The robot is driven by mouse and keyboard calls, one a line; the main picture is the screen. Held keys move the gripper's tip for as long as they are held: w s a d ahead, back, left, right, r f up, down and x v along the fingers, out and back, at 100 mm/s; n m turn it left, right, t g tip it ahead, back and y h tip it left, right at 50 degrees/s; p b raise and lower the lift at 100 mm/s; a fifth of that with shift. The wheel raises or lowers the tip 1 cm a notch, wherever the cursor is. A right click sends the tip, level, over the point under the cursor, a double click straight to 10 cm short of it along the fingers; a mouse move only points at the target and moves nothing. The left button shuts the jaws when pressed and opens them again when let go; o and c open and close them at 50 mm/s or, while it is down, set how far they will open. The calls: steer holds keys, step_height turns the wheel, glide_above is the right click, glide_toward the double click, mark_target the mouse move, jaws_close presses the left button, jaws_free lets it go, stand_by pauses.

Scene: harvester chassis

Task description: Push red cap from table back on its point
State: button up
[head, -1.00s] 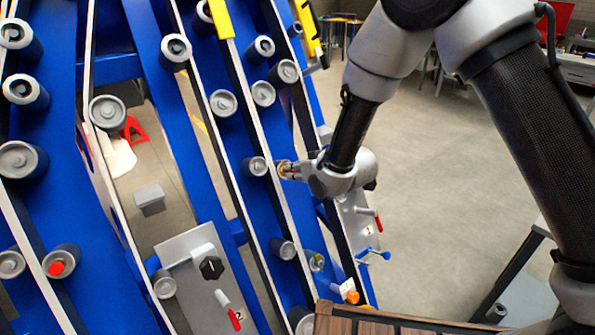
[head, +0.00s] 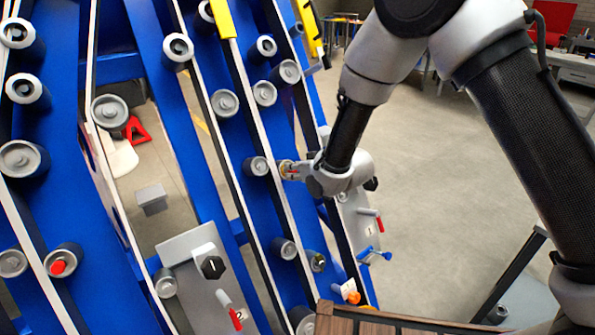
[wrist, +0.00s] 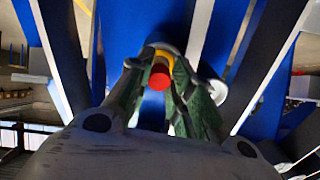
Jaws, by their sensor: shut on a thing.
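My gripper (head: 291,170) reaches left from the arm to the blue chassis frame in the head view. In the wrist view my gripper (wrist: 161,72) has its greenish fingers closed on both sides of the red cap (wrist: 160,79). A yellow ring shows around the cap's far side, with a grey roller end behind it. The cap faces the wrist camera and lies in line with the roller. I cannot tell whether it is fully seated. In the head view the fingers hide most of it.
Another red cap (head: 58,267) sits on a roller at lower left. A wooden table (head: 400,324) is at the bottom. An orange knob (head: 352,297) and a panel with a red-handled lever (head: 236,314) are near. Open floor (head: 450,190) lies to the right.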

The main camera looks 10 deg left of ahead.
steer(key=shift+w+a+f, duration=0.15)
steer(key=shift+w+a, duration=0.05)
steer(key=shift+a, duration=0.05)
steer(key=o, duration=0.8)
steer(key=v, duration=1.2)
